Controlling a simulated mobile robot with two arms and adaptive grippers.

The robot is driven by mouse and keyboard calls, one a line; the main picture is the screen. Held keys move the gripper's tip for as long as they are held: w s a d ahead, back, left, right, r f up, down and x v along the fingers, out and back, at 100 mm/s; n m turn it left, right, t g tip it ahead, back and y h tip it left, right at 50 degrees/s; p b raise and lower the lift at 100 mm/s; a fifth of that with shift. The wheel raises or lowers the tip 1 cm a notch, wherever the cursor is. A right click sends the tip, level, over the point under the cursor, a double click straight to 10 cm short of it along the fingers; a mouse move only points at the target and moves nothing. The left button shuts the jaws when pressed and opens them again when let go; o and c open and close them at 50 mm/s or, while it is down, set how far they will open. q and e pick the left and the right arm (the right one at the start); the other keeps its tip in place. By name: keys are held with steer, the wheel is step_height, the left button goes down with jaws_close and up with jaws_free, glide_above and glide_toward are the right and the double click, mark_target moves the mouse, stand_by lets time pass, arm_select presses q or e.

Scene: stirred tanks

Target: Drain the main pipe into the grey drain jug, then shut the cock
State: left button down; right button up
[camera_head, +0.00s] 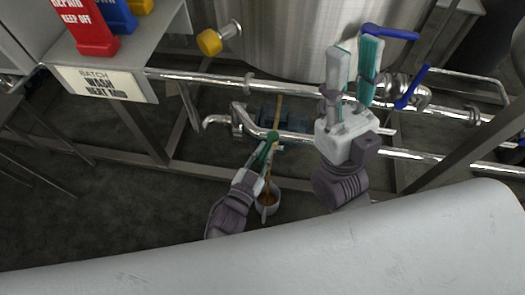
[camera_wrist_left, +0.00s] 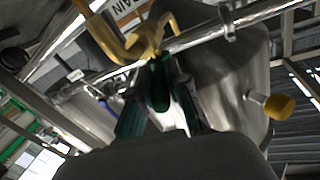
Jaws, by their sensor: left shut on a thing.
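My left gripper (camera_head: 267,155) is low at the main pipe (camera_head: 300,135). In the left wrist view its fingers (camera_wrist_left: 160,112) are closed around a dark green handle (camera_wrist_left: 158,86), beside a yellow brass-coloured fitting (camera_wrist_left: 150,40) that looks like the cock. The grey drain jug (camera_head: 262,209) stands on the floor below, partly hidden by the left gripper, with brown liquid (camera_head: 268,198) in it. A thin brown streak (camera_head: 268,180) runs down towards its mouth. My right gripper (camera_head: 355,72) is open and empty, raised near the blue valve handles (camera_head: 390,33).
Blue levers (camera_head: 412,87) sit on the pipework at right. A yellow-capped stub (camera_head: 210,42) is at upper left, near the tank (camera_head: 285,35). Red, blue and yellow signs stand on a shelf above the label (camera_head: 103,84). A pale rounded surface (camera_head: 300,250) fills the bottom.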

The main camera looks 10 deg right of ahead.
arm_select(q)
steer(key=c, duration=1.1)
jaws_free()
steer(key=shift+c, duration=0.2)
steer(key=v, duration=1.2)
steer(key=shift+s, duration=0.1)
